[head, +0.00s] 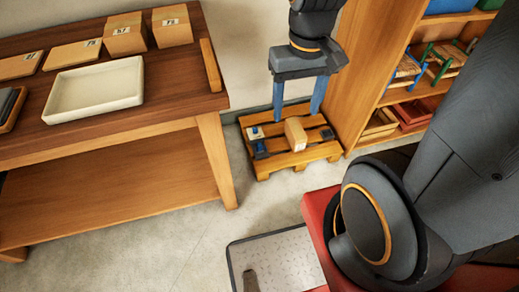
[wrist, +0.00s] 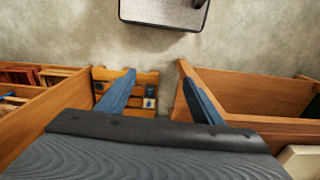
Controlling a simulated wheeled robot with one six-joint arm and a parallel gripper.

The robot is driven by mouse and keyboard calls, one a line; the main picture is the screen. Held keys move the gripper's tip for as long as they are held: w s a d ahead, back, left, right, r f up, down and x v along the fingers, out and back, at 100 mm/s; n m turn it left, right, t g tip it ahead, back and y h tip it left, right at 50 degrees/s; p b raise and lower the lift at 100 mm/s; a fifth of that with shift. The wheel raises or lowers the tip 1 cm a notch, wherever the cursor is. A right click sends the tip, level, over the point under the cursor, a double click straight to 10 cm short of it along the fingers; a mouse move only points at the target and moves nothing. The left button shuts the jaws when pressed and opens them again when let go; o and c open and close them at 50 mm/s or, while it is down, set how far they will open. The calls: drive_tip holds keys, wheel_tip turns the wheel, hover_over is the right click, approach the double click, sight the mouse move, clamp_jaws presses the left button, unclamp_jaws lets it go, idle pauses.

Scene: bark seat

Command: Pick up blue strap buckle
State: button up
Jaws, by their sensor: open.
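A low wooden pallet (head: 290,163) stands on the floor between the table and the shelf. At its left side lie a small dark-blue piece (head: 261,149) and, behind it, a pale piece with blue on it (head: 255,133). Both are too small to tell surely which is the blue strap buckle. The wrist view shows small blue and pale items (wrist: 149,102) on the pallet's right part, between my fingers. My gripper (head: 297,115) is open and empty, pointing down above the pallet. Its fingers (wrist: 159,76) frame part of the pallet in the wrist view.
A tan block (head: 295,134) sits mid-pallet, with dark pieces nearby. The wooden table (head: 130,115) with a white tray (head: 95,84) and several boxes stands left. A shelf (head: 372,70) with stools and bins rises close at the right.

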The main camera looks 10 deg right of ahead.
drive_tip(key=w+f+b, duration=0.6)
drive_tip(key=w+f, duration=0.1)
drive_tip(key=f, duration=0.3)
drive_tip(key=w+d+f+t+b, duration=0.1)
drive_tip(key=w+f+b, duration=0.6)
drive_tip(key=f, duration=0.3)
drive_tip(key=w+f+t+b, duration=0.1)
drive_tip(key=w+f+b, duration=0.6)
drive_tip(key=f, duration=0.3)
drive_tip(key=shift+w+d+f, duration=0.2)
drive_tip(key=shift+w+f, duration=0.1)
drive_tip(key=shift+w, duration=0.3)
drive_tip(key=c, duration=0.4)
drive_tip(key=shift+o, duration=0.2)
drive_tip(key=t+b, duration=0.2)
drive_tip(key=b, duration=1.6)
approach(260, 144)
wheel_tip(260, 144, down, 2)
drive_tip(key=shift+b+x, duration=2.45)
drive_tip(key=shift+x, duration=1.7)
drive_tip(key=shift+w+a+r+t, duration=0.1)
drive_tip(key=shift+w+a+t, duration=0.1)
drive_tip(key=shift+t, duration=0.1)
drive_tip(key=shift+c, duration=0.4)
clamp_jaws()
